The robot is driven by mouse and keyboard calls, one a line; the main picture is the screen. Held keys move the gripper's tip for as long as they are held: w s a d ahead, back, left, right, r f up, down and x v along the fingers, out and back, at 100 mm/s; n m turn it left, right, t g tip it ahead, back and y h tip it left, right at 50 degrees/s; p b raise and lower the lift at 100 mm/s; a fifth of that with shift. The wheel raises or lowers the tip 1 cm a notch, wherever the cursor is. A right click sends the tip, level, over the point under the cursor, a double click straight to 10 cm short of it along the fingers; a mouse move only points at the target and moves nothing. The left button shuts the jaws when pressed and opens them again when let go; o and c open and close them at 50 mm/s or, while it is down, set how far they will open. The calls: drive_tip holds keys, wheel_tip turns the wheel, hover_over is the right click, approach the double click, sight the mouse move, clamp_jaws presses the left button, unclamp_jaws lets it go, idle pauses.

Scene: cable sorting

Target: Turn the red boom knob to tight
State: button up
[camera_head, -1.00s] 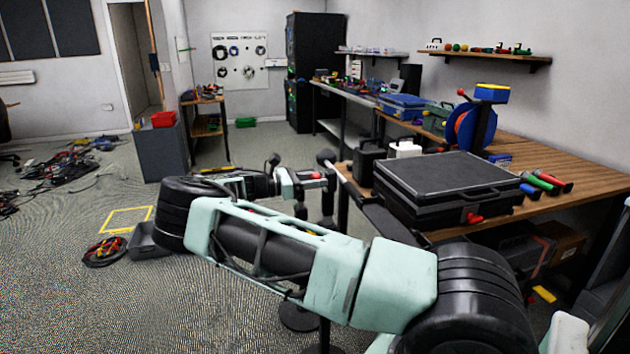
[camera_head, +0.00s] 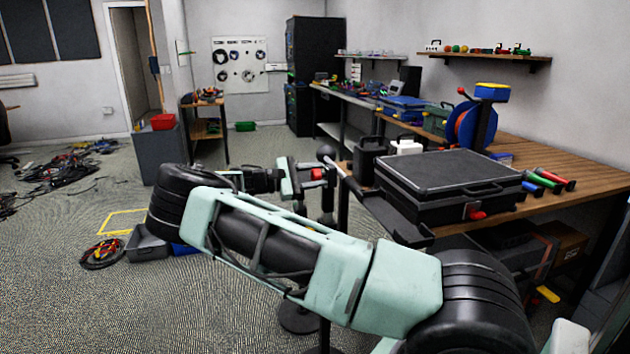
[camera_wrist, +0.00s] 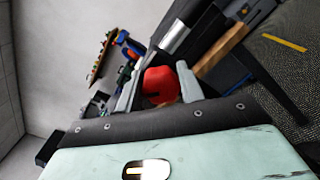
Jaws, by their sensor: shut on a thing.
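The red boom knob (camera_head: 317,174) shows at the dark stand, just left of the black case. In the wrist view the red knob (camera_wrist: 160,84) sits between the two pale fingers. My gripper (camera_head: 302,176) reaches it from the left in the head view. The fingers of my gripper (camera_wrist: 158,90) are shut on the knob, one on each side. The dark boom (camera_head: 345,180) slants down to the right past the knob. My arm hides part of the stand, and no tightness mark is readable.
A black case (camera_head: 450,185) lies on the wooden bench (camera_head: 545,160) close right of the stand. Green and red tools (camera_head: 550,182) lie beside it. A grey bin (camera_head: 147,243) and coiled cables (camera_head: 102,253) are on the floor at left. Open floor lies left of my arm.

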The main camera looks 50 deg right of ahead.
drive_tip(key=m+b, duration=0.1)
drive_tip(key=m, duration=0.1)
drive_tip(key=m+b, duration=0.2)
drive_tip(key=m, duration=0.1)
drive_tip(key=shift+a+f+m, duration=0.1)
drive_tip(key=shift+f+m, duration=0.15)
drive_tip(key=shift+m, duration=0.05)
drive_tip(key=shift+m+b, duration=1)
drive_tip(key=shift+m, duration=0.9)
drive_tip(key=o, duration=1)
drive_tip(key=shift+c, duration=0.2)
